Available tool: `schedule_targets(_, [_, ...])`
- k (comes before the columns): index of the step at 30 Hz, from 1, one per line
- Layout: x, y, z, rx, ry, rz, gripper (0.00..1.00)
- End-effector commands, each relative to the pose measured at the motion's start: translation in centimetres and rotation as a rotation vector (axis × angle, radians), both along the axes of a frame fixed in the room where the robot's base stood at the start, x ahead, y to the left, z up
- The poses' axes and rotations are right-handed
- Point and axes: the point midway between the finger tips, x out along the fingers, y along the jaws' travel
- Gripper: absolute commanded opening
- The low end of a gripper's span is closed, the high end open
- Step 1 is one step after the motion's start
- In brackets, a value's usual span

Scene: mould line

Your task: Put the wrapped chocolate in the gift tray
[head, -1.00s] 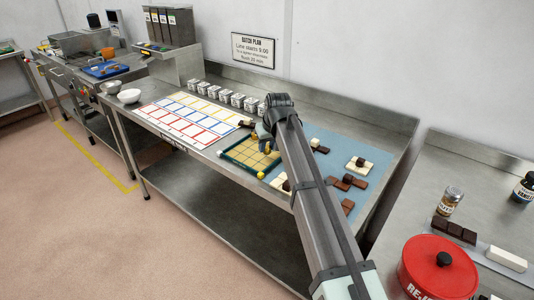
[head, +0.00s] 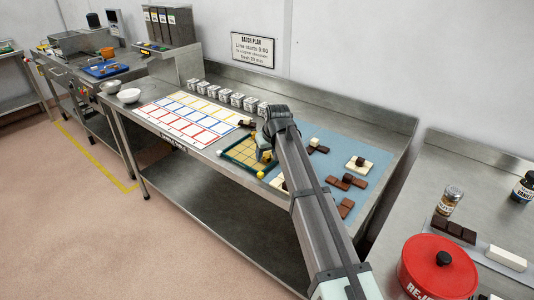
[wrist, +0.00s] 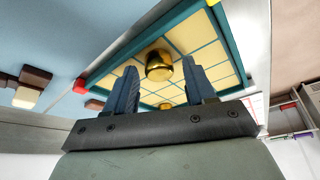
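The gift tray (head: 230,157) is a teal-rimmed tray with a pale yellow grid of square cells, on the bench; its rim also shows in the wrist view (wrist: 245,68). A gold wrapped chocolate (wrist: 159,65) sits over one of its cells in the wrist view, just beyond my fingertips. A second gold piece (wrist: 166,106) shows lower, between the fingers and partly hidden. My gripper (head: 263,156) is over the tray's right part, pointing down. In the wrist view its two fingers (wrist: 162,78) stand apart, with the nearer gold chocolate in line with the gap. Contact with it cannot be told.
A yellow corner piece (head: 260,174) and a red one (wrist: 79,86) mark tray corners. Brown and white chocolates (head: 347,181) lie on the blue mat (head: 335,147) to the right. A coloured grid sheet (head: 185,118) lies left; several small boxes (head: 222,94) line the back.

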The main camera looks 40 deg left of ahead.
Motion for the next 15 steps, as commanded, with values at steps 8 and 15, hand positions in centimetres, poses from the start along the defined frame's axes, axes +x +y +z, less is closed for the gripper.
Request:
schedule_targets(8, [0.0, 0.0, 0.1, 0.000, 0.000, 0.000, 0.57])
schedule_targets(15, [-0.4, -0.7, 2.0, 0.001, 0.000, 0.000, 0.57])
